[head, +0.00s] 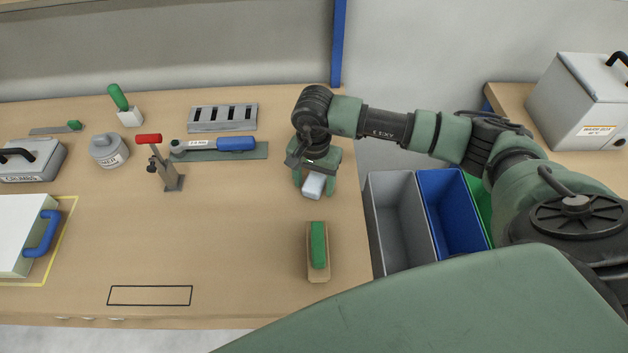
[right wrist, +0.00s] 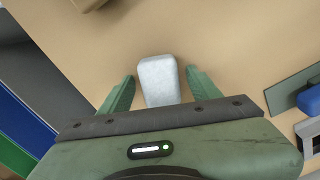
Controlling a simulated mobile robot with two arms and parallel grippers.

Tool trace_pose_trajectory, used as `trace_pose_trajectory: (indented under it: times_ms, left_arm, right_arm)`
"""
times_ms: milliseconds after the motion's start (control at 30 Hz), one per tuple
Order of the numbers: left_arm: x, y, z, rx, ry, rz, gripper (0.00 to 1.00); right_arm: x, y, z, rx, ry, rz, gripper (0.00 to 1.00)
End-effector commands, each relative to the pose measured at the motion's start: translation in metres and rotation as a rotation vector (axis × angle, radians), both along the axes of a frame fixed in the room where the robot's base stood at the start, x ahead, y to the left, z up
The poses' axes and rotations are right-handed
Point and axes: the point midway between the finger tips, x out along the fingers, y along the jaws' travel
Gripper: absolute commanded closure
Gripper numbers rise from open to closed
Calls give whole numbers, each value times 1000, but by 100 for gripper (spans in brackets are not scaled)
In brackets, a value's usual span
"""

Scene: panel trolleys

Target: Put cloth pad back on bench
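The cloth pad, a small pale grey-white block (head: 313,186), is at the right part of the bench (head: 250,215). My right gripper (head: 314,184) is over it, pointing down, with a finger on each side. In the right wrist view the pad (right wrist: 158,78) lies between the two green fingertips (right wrist: 161,73), with a narrow gap visible on both sides. The fingers are open around it and it appears to rest on the bench top. Its near end is hidden by the gripper body. My left gripper is out of view.
A brush with a green handle (head: 318,246) lies just in front of the pad. A torque wrench (head: 230,144), toggle clamp (head: 165,168) and slotted block (head: 222,117) stand left. Grey (head: 400,225) and blue (head: 452,210) bins adjoin the bench's right edge. A black outlined rectangle (head: 150,296) is empty.

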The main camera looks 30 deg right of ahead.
Motion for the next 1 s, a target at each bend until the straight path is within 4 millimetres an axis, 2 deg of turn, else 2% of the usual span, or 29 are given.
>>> trace_pose_trajectory:
  times_ms: [133, 267, 500, 700, 833, 1000]
  left_arm:
    - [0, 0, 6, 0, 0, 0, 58]
    - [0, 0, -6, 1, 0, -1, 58]
    - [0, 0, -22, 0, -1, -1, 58]
    - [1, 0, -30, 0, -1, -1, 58]
    - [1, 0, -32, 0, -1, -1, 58]
    - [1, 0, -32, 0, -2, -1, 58]
  right_arm:
    - [0, 0, 6, 0, 0, 0, 37]
    - [2, -1, 21, 0, -6, -1, 37]
    - [2, 0, 74, 0, -8, 1, 37]
    - [1, 0, 108, 1, -4, 0, 37]
    - [0, 0, 119, 0, -1, 0, 37]
    - [0, 0, 123, -1, -1, -1, 37]
